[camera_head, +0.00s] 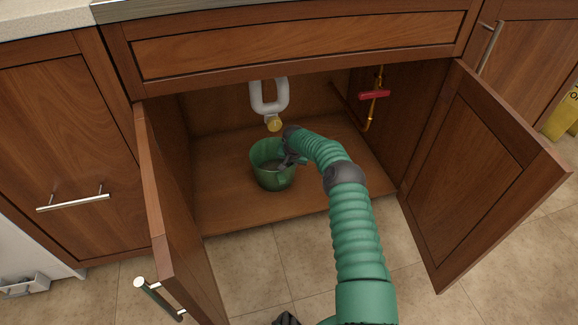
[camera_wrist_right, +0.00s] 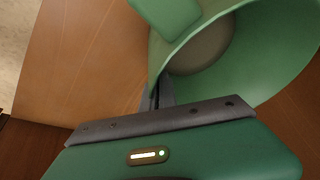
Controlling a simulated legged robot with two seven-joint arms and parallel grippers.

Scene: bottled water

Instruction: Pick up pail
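The green pail (camera_head: 264,178) stands upright on the cabinet floor, below the sink drain. In the right wrist view the pail (camera_wrist_right: 275,50) fills the upper right, with its open mouth and inside showing. My right gripper (camera_head: 287,162) is at the pail's right rim. In the wrist view its fingers (camera_wrist_right: 160,94) are close together with the pail's wall between them. The fingertips are partly hidden by the pail. A dark part at the bottom edge of the head view may belong to my left gripper, but its fingers do not show.
The cabinet's left door (camera_head: 178,225) and right door (camera_head: 485,180) stand open on both sides. A white drain pipe (camera_head: 269,92) hangs above the pail. A red valve (camera_head: 374,95) on a copper pipe is at the back right. The cabinet floor (camera_head: 225,205) around the pail is clear.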

